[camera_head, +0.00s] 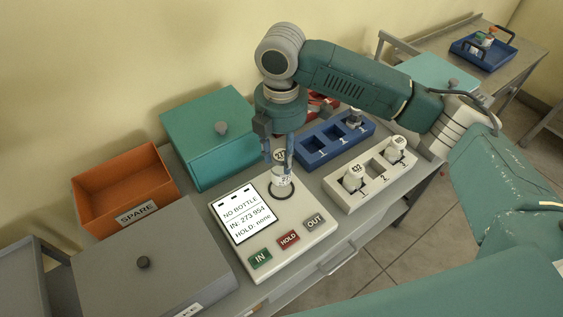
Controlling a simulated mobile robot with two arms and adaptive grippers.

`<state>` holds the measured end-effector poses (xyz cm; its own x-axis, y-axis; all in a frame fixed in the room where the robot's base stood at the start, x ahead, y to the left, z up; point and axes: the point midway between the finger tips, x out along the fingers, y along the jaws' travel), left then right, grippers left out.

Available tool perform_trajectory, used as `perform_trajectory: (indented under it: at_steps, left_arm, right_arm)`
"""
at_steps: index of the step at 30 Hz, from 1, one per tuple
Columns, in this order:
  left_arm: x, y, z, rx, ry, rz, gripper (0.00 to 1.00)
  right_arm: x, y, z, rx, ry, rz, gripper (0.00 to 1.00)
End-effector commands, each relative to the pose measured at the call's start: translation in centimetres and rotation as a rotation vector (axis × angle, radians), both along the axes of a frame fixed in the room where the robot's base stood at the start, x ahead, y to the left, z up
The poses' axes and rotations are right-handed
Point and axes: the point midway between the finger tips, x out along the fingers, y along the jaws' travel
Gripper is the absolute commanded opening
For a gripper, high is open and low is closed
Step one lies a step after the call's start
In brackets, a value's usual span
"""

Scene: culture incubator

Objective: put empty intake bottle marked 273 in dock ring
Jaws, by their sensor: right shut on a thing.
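My right gripper (279,158) points down, shut on a small white bottle (283,180) with a dark-printed cap. The cap's number is partly hidden between the fingers, so I cannot read it fully. The bottle is upright at the dark dock ring (283,196) on the pale dock panel (292,226). I cannot tell whether its base touches the panel. The panel's screen (241,213) reads "NO BOTTLE", "IN: 273 954", "HOLD: none". Green IN, red HOLD and grey OUT buttons lie along the panel's front. My left gripper is out of view.
A white rack (377,187) at right holds bottles in slots 1 and 3; slot 2 is empty. A blue rack (318,151) behind has a bottle in slot 3. A teal box (205,125), an orange SPARE bin (106,182) and a grey lidded box (125,285) stand at left.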

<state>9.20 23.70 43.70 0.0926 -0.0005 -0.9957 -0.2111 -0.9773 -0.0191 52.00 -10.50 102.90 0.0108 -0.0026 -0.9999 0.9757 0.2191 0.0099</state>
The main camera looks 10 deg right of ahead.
Motion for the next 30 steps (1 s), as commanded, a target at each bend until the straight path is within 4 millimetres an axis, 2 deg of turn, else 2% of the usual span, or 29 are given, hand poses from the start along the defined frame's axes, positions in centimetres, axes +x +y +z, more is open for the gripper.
perform_trajectory:
  at_steps: [7,19,20,22,30]
  left_arm:
    - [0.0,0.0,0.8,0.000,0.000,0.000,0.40]
    - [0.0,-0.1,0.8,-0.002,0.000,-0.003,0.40]
    - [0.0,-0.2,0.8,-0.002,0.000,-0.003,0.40]
    - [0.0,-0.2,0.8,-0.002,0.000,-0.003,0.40]
    - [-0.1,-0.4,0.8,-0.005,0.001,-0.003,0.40]
  right_arm:
    - [-0.1,-0.1,-3.5,-0.002,0.004,0.000,0.17]
    - [-0.1,0.0,-4.1,0.000,0.002,0.000,0.17]
    - [-0.1,0.0,-4.1,0.000,0.002,0.000,0.41]
    - [-0.1,0.0,-4.1,0.000,0.002,0.000,0.54]
    - [-0.1,0.0,-4.0,0.000,0.002,0.000,0.56]
